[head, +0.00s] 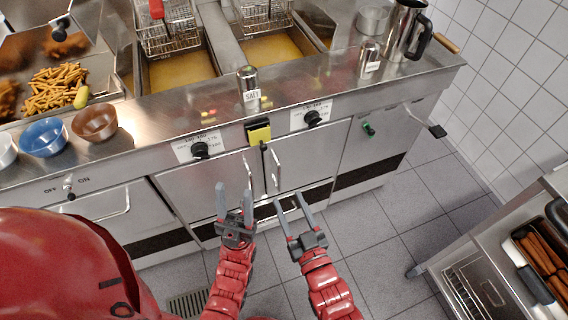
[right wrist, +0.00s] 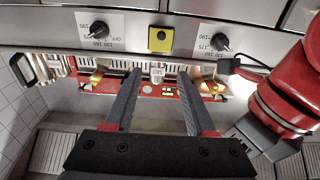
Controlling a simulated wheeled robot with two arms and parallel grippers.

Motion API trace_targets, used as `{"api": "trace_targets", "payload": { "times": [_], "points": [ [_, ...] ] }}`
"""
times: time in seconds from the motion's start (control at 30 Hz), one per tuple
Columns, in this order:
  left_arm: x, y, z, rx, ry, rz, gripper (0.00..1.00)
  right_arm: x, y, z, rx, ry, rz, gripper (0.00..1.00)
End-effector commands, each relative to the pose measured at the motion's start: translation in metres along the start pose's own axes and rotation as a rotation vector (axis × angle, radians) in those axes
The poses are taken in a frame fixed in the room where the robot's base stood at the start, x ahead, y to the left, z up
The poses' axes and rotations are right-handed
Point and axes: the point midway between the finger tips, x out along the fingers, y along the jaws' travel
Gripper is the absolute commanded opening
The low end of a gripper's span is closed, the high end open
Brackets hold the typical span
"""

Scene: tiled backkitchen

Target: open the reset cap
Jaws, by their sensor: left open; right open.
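The reset cap (head: 258,133) is a small yellow cover in a dark frame on the fryer's front panel, between two black dials. It also shows in the right wrist view (right wrist: 161,39), with a dark round spot in its middle. It looks closed in the head view, but I cannot be sure. My left gripper (head: 234,188) is open and empty, below and left of the cap. My right gripper (head: 288,199) is open and empty, below and right of it; its spread fingers show in the right wrist view (right wrist: 157,72). Neither touches the cap.
Vertical door handles (head: 275,170) stick out just below the cap. A salt shaker (head: 248,88) stands on the counter above it. A black dial (head: 201,149) is to its left, another (head: 312,118) to its right. A side cart (head: 490,265) stands at right; tiled floor between is free.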

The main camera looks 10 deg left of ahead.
Motion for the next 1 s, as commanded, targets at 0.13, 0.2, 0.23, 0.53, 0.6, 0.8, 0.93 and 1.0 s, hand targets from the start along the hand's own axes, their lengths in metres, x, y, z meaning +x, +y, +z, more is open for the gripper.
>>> {"api": "trace_targets", "payload": {
  "times": [0.13,0.2,0.23,0.53,0.6,0.8,0.93,1.0],
  "points": [
    [-0.004,0.0,0.001,0.0,0.0,0.0,0.5,0.0,-0.006,0.013,0.002,-0.048,-0.013,0.56],
    [-0.003,0.0,0.001,0.0,0.0,0.0,0.5,0.005,-0.006,0.013,0.002,-0.05,-0.013,0.56],
    [-0.002,0.0,0.0,0.0,0.0,0.0,0.5,0.008,-0.006,0.012,0.001,-0.049,-0.013,0.56],
    [0.005,0.0,-0.001,0.0,0.0,0.0,0.5,0.064,-0.006,0.012,0.002,-0.044,-0.011,0.56],
    [0.007,0.0,-0.001,0.0,0.0,0.0,0.5,0.078,-0.006,0.014,0.002,-0.046,-0.012,0.56],
    [0.012,-0.001,-0.002,0.0,0.0,0.0,0.5,0.118,-0.007,0.014,0.001,-0.043,-0.012,0.56],
    [0.015,-0.001,-0.003,0.0,0.0,0.0,0.5,0.141,-0.007,0.016,0.002,-0.045,-0.011,0.56],
    [0.016,-0.001,-0.003,0.0,0.0,0.0,0.5,0.151,-0.007,0.017,0.002,-0.046,-0.011,0.56]
  ]
}}
